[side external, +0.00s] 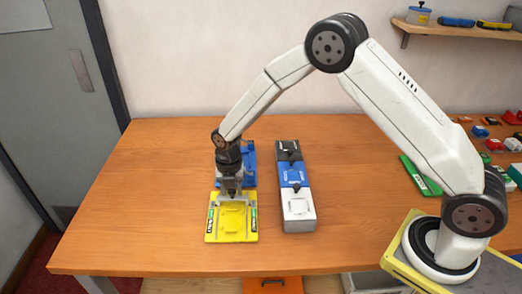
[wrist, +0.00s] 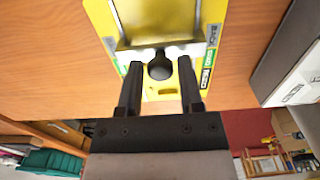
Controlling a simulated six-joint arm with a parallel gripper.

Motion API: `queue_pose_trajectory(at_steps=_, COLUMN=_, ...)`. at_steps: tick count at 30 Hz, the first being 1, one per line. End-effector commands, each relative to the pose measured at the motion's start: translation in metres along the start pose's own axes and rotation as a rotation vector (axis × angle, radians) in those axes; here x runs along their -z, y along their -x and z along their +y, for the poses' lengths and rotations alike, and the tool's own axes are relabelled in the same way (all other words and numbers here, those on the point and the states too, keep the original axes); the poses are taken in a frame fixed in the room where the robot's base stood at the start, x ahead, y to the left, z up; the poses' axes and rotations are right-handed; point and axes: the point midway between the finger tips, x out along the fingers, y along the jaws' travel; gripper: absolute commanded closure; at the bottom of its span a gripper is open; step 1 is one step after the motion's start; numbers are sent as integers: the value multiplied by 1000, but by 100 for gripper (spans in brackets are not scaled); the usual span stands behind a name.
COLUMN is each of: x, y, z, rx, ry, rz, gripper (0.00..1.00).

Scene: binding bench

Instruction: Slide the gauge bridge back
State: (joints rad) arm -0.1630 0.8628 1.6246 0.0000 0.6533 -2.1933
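The gauge bridge (wrist: 170,50) is a grey metal bar across a yellow plate (side external: 232,228), with a dark round knob (wrist: 160,66) on it. The yellow plate also shows in the wrist view (wrist: 160,15), with coloured label strips along its sides. My gripper (side external: 231,196) is low over the back part of the yellow plate and hides much of the bridge in the side view. In the wrist view its fingers (wrist: 162,75) stand apart, one on each side of the knob, with a visible gap to it. I cannot tell how deep the fingertips reach beside the knob.
A blue plate (side external: 250,165) lies behind the yellow one, partly hidden by my arm. A row of black, blue and white blocks (side external: 299,207) stands to the right. A green item (side external: 421,176) and small parts lie farther right. The table's left side is clear.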

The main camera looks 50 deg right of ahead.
Motion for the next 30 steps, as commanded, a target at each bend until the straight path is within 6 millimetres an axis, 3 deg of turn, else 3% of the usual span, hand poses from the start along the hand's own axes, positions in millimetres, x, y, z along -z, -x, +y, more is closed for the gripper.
queue_pose_trajectory(at_steps=8, x=0, y=5, z=0, rx=0, ry=0, rz=0, gripper=53)
queue_pose_trajectory(at_steps=30, x=0, y=56, z=0, rx=0, ry=0, rz=0, gripper=53)
